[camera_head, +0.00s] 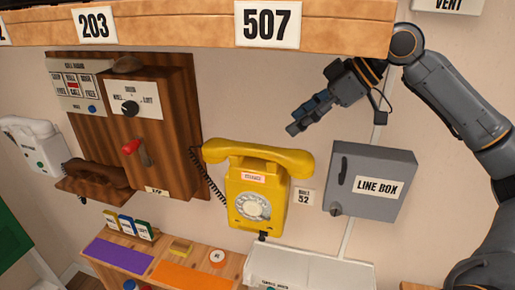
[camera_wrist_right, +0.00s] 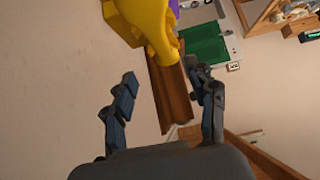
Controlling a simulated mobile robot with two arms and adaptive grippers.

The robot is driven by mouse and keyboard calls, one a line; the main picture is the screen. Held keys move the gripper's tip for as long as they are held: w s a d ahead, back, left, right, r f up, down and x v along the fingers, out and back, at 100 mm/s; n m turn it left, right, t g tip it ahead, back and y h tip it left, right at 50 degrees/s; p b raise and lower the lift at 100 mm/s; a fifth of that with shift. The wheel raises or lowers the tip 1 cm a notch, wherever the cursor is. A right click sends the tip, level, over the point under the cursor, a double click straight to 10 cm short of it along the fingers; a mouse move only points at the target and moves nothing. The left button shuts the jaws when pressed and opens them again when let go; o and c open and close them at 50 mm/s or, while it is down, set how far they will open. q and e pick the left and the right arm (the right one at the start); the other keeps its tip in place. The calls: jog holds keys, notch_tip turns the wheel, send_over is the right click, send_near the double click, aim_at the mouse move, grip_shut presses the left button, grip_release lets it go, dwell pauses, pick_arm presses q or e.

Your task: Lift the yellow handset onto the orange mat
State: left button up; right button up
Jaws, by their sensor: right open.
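The yellow handset (camera_head: 258,156) lies across the top of the yellow dial phone (camera_head: 257,203), which is mounted on the wall at the centre of the head view. The orange mat (camera_head: 193,275) lies on the wooden shelf below and left of the phone. My right gripper (camera_head: 293,128) is open and empty, above the handset's right end and apart from it in the head view. In the right wrist view, yellow handset (camera_wrist_right: 152,28) shows at the top, beyond the open fingers. My left gripper is not in view.
A grey line box (camera_head: 371,181) is on the wall right of the phone. A wooden panel (camera_head: 170,130) with a red lever stands to its left. A wooden beam (camera_head: 340,29) runs above. A purple mat (camera_head: 119,256) lies left of the orange one.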

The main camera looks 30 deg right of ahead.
aim_at(262, 147)
jog(key=p+x, duration=0.2)
jog(key=x, duration=0.6)
jog(key=shift+s+a+p, duration=0.1)
jog(key=shift+p, duration=0.2)
jog(key=shift+w+a+f+p, duration=0.15)
jog(key=shift+w+f+p, duration=0.15)
jog(key=p+x, duration=0.2)
jog(key=x, duration=0.2)
jog(key=shift+w+f, duration=0.15)
jog(key=shift+w+a+f, duration=0.1)
jog(key=shift+f, duration=0.05)
jog(key=c, duration=0.4)
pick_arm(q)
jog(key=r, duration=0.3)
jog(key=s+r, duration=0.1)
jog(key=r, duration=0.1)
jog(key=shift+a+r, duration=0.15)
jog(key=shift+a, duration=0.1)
pick_arm(e)
grip_shut()
